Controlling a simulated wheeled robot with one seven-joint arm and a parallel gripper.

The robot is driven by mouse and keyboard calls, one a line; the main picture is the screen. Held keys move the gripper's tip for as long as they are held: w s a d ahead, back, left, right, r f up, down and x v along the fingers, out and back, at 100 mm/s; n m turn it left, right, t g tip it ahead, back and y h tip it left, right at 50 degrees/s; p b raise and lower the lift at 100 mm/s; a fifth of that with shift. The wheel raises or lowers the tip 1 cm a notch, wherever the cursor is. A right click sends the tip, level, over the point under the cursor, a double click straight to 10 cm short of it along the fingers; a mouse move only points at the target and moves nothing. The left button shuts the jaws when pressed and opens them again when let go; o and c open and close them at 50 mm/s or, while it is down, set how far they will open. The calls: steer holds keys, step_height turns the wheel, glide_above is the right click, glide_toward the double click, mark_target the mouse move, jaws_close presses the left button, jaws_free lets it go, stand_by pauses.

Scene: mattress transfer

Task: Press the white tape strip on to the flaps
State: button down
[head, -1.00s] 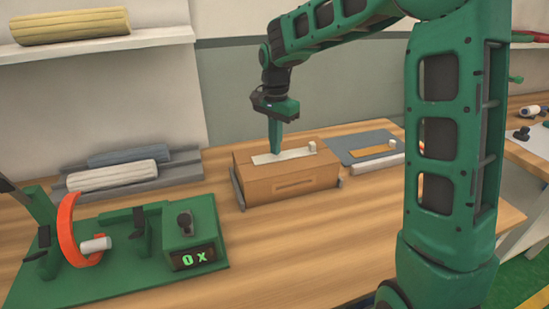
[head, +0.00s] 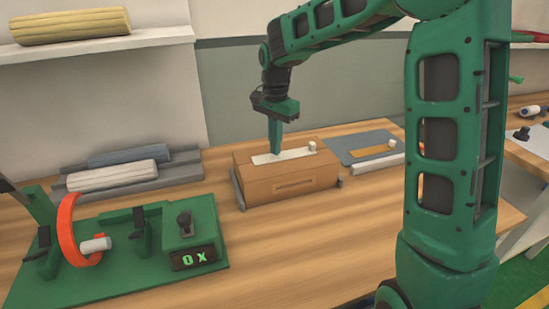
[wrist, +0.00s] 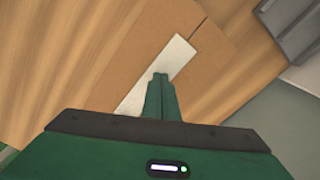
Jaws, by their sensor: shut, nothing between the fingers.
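The white tape strip (head: 296,155) lies along the top of a brown cardboard box (head: 290,184), over the line where the flaps (wrist: 133,71) meet. A small white tab stands at the strip's right end in the head view. My gripper (head: 275,151) is shut and empty, pointing down with its fingertips at the strip. In the wrist view the shut fingertips (wrist: 160,77) are over or on the strip (wrist: 173,58), and part of the strip is hidden behind them. I cannot tell for sure whether they touch it.
A green fixture (head: 120,262) with an orange ring and a display stands at front left. Rolled mattresses lie on a grey rack (head: 180,170) behind it. A blue-grey mat (head: 350,142) with an orange strip lies right of the box. Bare table shows in front.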

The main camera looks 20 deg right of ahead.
steer(key=shift+f, duration=0.65)
stand_by(1.3)
steer(key=shift+r, duration=3.55)
